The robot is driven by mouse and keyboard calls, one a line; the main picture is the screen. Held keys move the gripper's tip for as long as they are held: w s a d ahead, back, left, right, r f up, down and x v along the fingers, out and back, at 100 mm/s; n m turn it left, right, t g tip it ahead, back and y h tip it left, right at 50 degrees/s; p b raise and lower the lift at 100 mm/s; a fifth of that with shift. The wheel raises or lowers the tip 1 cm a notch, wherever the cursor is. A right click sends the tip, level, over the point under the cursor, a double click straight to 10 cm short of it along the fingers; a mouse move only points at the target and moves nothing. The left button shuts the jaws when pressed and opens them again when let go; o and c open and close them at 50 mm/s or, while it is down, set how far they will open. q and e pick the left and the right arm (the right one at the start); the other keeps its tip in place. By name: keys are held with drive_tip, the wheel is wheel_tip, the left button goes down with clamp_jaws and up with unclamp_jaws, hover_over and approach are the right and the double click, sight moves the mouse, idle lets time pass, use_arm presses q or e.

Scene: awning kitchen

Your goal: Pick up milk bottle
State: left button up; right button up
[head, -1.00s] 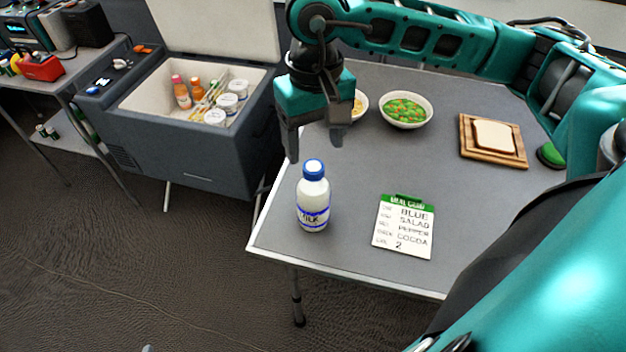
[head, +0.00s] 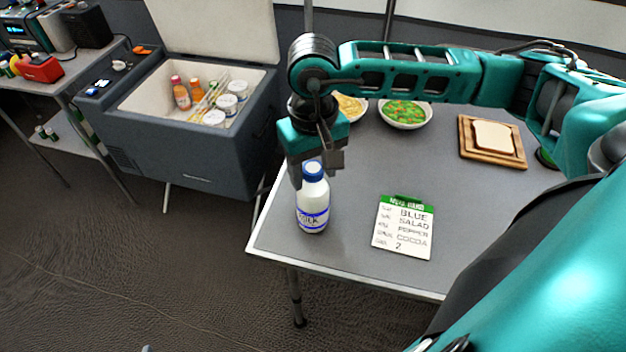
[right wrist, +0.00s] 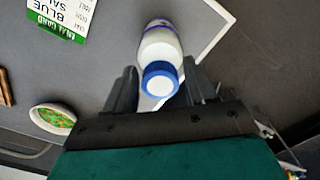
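The milk bottle (head: 312,205) is white with a blue cap and a blue-lettered label. It stands upright near the left front corner of the grey table. My right gripper (head: 312,172) has come down at the bottle's top, just behind it in the head view. In the right wrist view the fingers (right wrist: 155,92) are apart, one on each side of the bottle's blue cap (right wrist: 160,80). Gaps show between the fingers and the cap, so the gripper is open. My left gripper is not in view.
A meal card (head: 403,228) lies right of the bottle. A bowl of green and red food (head: 405,114), a bowl of yellowish food (head: 351,107) and a board with bread (head: 492,142) sit farther back. An open cooler (head: 180,150) stands left of the table.

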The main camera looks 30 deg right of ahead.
clamp_jaws()
idle(0.3)
drive_tip(key=shift+r, duration=0.1)
idle(0.7)
